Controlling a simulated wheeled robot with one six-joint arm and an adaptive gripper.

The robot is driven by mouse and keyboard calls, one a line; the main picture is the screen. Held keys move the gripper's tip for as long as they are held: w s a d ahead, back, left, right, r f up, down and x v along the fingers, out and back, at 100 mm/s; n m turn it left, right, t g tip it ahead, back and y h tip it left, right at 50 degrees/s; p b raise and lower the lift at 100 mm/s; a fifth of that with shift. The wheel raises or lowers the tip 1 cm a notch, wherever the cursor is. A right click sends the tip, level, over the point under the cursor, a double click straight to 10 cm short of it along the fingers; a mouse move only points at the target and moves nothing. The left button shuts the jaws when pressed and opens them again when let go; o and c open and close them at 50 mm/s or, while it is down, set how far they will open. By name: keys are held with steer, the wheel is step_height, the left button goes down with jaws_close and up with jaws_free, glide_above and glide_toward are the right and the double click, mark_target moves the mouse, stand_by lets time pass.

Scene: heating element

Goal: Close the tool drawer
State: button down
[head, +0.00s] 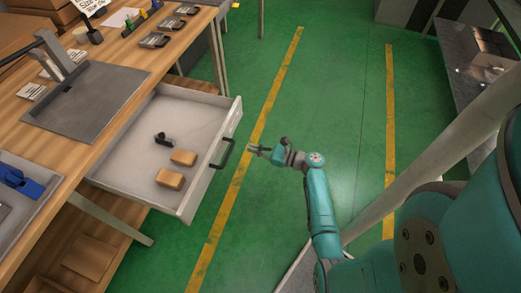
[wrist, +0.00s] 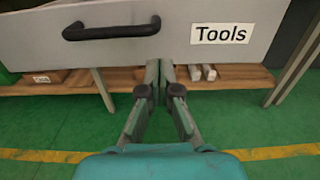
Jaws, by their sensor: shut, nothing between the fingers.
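The tool drawer (head: 205,115) is pulled out from under the wooden workbench in the head view. Two tan blocks and a small black object lie inside it. Its front panel (wrist: 180,45) shows in the wrist view with a "Tools" label (wrist: 219,34) and a black handle (wrist: 111,30). The handle also shows in the head view (head: 224,154). My gripper (head: 252,149) is shut and empty, just in front of the drawer front. In the wrist view, my gripper (wrist: 166,65) is below and right of the handle; whether it touches the panel I cannot tell.
The workbench (head: 112,59) stands at left with a grey plate, small trays and a blue tool on top. A lower shelf (wrist: 75,86) runs beneath it. Green floor (head: 325,100) with yellow lines is clear. A dark table (head: 470,70) stands at right.

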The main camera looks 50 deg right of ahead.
mark_target(224, 141)
steer(key=x, duration=0.9)
